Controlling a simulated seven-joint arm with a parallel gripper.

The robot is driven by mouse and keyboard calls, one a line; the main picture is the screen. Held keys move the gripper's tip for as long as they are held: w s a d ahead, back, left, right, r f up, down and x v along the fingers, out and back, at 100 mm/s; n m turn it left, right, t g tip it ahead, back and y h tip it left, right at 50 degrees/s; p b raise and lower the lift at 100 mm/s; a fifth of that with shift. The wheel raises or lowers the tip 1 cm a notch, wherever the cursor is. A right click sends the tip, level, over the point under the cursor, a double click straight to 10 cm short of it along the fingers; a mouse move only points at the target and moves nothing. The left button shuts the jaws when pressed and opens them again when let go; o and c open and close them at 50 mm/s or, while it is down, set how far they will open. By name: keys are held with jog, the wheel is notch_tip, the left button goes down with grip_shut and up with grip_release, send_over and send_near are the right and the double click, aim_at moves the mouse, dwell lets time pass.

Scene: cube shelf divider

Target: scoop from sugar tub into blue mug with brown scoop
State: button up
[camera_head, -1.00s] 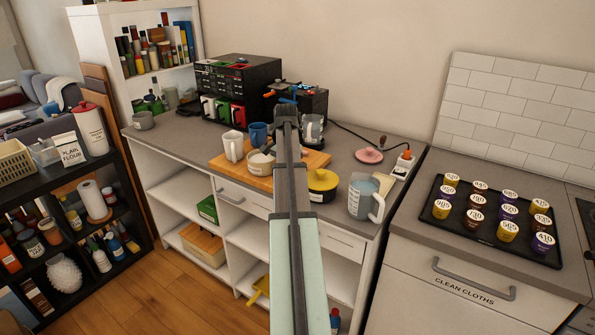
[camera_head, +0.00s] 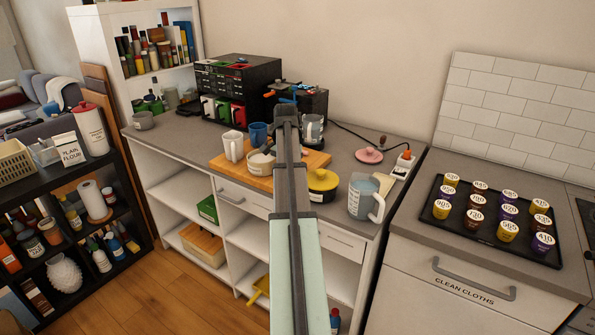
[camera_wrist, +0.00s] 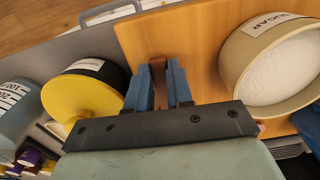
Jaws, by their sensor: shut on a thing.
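The blue mug (camera_head: 258,133) stands upright behind the tub in the head view. My gripper (camera_wrist: 166,82) has its blue fingers shut on a narrow brown piece, the brown scoop (camera_wrist: 159,66), over the board's edge. The scoop's bowl cannot be made out. In the head view my arm hides the fingers and scoop.
A yellow-lidded tub (camera_head: 322,181) stands right of my arm; in the wrist view it is close left of the fingers. A measuring jug (camera_head: 361,198) is farther right. A white mug (camera_head: 232,146) stands left of the blue mug. A black drawer unit (camera_head: 236,85) stands behind.

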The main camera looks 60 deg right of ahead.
jog(key=shift+r, duration=0.1)
grip_shut()
jog(key=shift+r, duration=2.4)
jog(key=w+a+f+n, duration=0.5)
jog(key=w+a+n, duration=0.1)
jog(key=a, duration=1.3)
jog(key=w+a+f+n, duration=0.4)
jog(key=w+a+n, duration=0.2)
jog(key=a, duration=1.4)
jog(key=w+a+f+n, duration=0.5)
jog(key=w+a+n, duration=0.1)
jog(key=a, duration=1.3)
jog(key=s+f, duration=0.7)
jog(key=f, duration=0.1)
jog(key=shift+s+a+f, duration=0.15)
jog(key=shift+a+f, duration=0.05)
jog(key=shift+a, duration=0.05)
